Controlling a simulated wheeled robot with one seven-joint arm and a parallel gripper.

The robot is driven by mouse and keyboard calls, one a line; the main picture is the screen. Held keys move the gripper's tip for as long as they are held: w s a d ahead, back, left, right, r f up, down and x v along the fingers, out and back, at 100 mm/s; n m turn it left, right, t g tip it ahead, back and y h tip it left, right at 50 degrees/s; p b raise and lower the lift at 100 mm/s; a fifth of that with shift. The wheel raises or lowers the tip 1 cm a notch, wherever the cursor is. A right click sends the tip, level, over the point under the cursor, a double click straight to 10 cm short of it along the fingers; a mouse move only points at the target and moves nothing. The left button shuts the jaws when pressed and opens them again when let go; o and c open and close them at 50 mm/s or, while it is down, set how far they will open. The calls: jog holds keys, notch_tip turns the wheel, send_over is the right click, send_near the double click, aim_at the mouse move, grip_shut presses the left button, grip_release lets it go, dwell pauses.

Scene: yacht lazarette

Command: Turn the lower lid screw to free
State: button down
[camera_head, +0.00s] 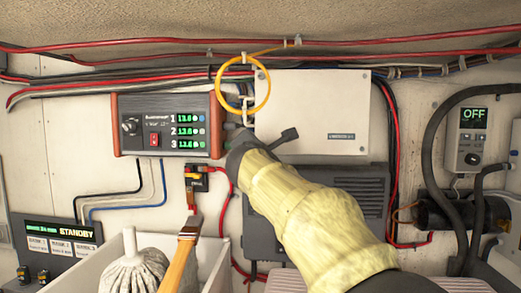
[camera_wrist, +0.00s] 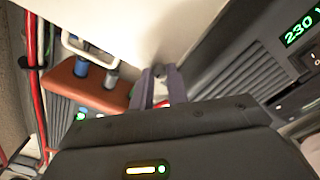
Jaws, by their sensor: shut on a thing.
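The white box with its flat lid (camera_head: 312,105) is mounted on the wall in the head view. Its pale lid also fills the upper middle of the wrist view (camera_wrist: 135,22). The lower lid screw (camera_wrist: 158,71) is a small grey knob at the lid's edge, between my gripper's fingertips. My gripper (camera_wrist: 157,82) is shut on this screw, with a finger on either side. In the head view my arm reaches to the box's lower left corner, and my wrist hides the screw and fingertips there. The screw's turn cannot be read.
An orange-ended charger unit (camera_head: 168,125) is close left of the box. A yellow cable loop (camera_head: 250,92) hangs over the box's left edge. A dark vented unit (camera_head: 355,190) is below. A white bin (camera_head: 211,258) with a rope fender (camera_head: 135,272) and brush (camera_head: 183,250) stands in front.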

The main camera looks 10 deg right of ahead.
jog(key=shift+f, duration=0.1)
jog(key=c, duration=1.4)
grip_release()
jog(key=shift+o, duration=0.2)
jog(key=b+v, duration=0.4)
jog(key=v, duration=1.3)
jog(key=shift+s, duration=0.15)
